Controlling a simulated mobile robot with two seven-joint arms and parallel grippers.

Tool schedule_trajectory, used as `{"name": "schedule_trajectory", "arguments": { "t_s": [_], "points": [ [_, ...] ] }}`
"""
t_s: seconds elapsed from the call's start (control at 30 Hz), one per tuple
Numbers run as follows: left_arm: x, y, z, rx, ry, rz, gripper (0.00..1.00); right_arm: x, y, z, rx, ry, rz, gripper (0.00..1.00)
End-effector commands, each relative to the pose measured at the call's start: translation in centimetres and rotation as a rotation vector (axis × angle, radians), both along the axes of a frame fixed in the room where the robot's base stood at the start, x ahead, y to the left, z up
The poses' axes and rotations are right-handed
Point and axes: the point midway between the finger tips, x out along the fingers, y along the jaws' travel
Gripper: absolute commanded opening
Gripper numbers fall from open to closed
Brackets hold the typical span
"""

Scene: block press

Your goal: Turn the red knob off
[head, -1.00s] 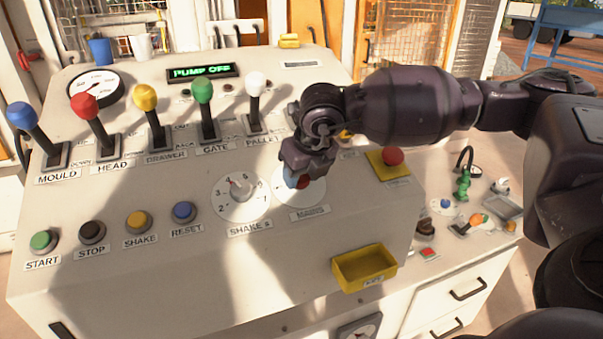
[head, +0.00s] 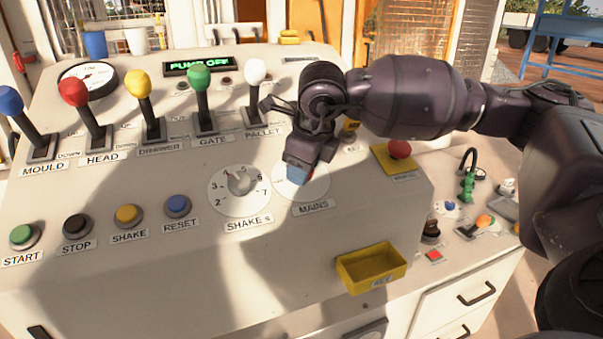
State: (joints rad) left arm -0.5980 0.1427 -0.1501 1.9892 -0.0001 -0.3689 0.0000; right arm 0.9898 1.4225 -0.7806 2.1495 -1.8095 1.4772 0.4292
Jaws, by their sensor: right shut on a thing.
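The MAINS dial (head: 319,189) is a round white plate on the sloped panel, right of the SHAKE dial. My right gripper (head: 298,173), with blue fingertips, is down at the middle of this dial. It is shut on the red knob there. The fingers and wrist hide the knob almost wholly, so its pointing direction cannot be read. My left gripper is not in view.
The grey SHAKE knob (head: 240,183) is just left of my gripper. Several levers stand behind, the white-topped one (head: 257,73) nearest. A red button (head: 400,149) on a yellow plate is to the right. A yellow tray (head: 371,268) hangs at the front.

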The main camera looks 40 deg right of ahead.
Motion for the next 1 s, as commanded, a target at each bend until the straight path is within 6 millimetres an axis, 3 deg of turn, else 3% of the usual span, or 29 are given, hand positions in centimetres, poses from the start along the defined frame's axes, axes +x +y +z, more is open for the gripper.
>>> {"name": "schedule_trajectory", "arguments": {
  "t_s": [0.3,1.0],
  "points": [
    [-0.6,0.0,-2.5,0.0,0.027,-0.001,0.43,0.1,0.1,-0.3,-0.12,0.03,0.273,0.2],
    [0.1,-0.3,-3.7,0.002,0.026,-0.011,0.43,0.0,0.2,-0.1,-0.35,0.084,0.8,0.2]
  ]
}}
